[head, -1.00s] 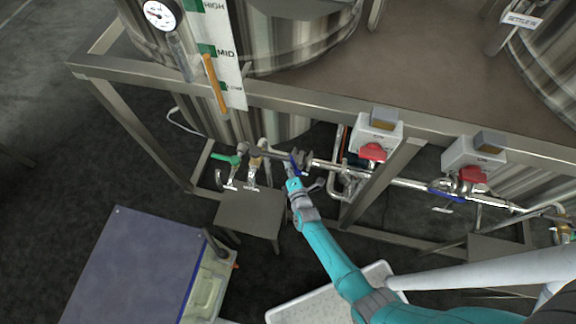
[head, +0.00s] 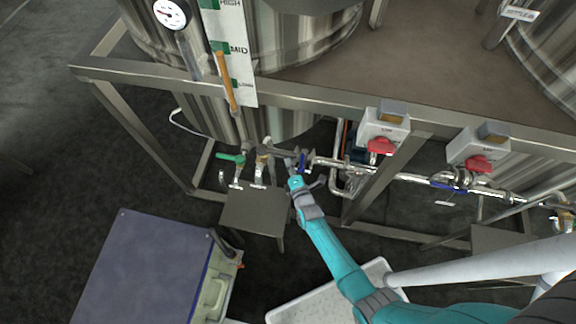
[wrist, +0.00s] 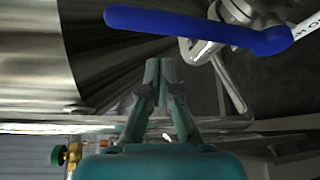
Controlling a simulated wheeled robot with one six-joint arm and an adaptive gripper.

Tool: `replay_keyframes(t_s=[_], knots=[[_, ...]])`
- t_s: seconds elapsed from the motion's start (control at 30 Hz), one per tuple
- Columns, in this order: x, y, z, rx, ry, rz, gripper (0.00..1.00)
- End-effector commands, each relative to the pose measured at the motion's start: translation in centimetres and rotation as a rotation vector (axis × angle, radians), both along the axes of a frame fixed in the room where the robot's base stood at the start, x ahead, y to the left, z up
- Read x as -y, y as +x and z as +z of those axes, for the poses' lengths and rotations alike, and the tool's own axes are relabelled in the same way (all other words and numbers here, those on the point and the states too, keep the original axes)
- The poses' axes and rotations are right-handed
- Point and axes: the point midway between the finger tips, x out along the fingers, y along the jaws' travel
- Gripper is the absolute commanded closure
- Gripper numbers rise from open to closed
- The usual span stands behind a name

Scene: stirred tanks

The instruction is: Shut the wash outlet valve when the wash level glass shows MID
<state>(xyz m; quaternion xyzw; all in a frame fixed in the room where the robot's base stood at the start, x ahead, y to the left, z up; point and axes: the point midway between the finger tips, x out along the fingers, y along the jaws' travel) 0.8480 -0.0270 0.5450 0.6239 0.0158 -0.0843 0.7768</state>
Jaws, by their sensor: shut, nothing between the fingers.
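The wash level glass (head: 227,85) hangs at the front of the left tank, beside a white card marked HIGH, MID and LOW. Its orange column tops out about at the MID mark (head: 221,47). A blue-handled valve (head: 302,161) sits on the pipe under that tank. In the head view its handle looks crosswise to the pipe. In the wrist view the blue lever (wrist: 195,30) crosses the top, beyond my fingertips. My gripper (wrist: 160,66) is shut and empty, close to the lever with a visible gap. In the head view my gripper (head: 294,178) is just below the valve.
A green-handled valve (head: 232,157) and a brass valve (head: 262,160) are left of my gripper. A small stand (head: 255,211) is below them. Frame rails and a post (head: 385,178) are close by. A second blue handle (head: 448,187) is farther right, under red-knobbed boxes (head: 380,146).

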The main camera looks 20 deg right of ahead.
Motion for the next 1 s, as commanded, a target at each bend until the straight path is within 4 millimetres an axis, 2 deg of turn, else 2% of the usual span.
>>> replay_keyframes(t_s=[0.07, 0.27, 0.7, 1.0], knots=[[0.2, -0.1, -0.1, -0.001, 0.000, 0.000, 1.00], [-0.2, -2.5, -0.1, -0.003, 0.001, 0.001, 1.00], [-0.9, -8.8, -0.1, -0.002, 0.000, 0.003, 1.00], [-0.9, -9.9, 0.0, 0.000, 0.000, 0.002, 1.00]])
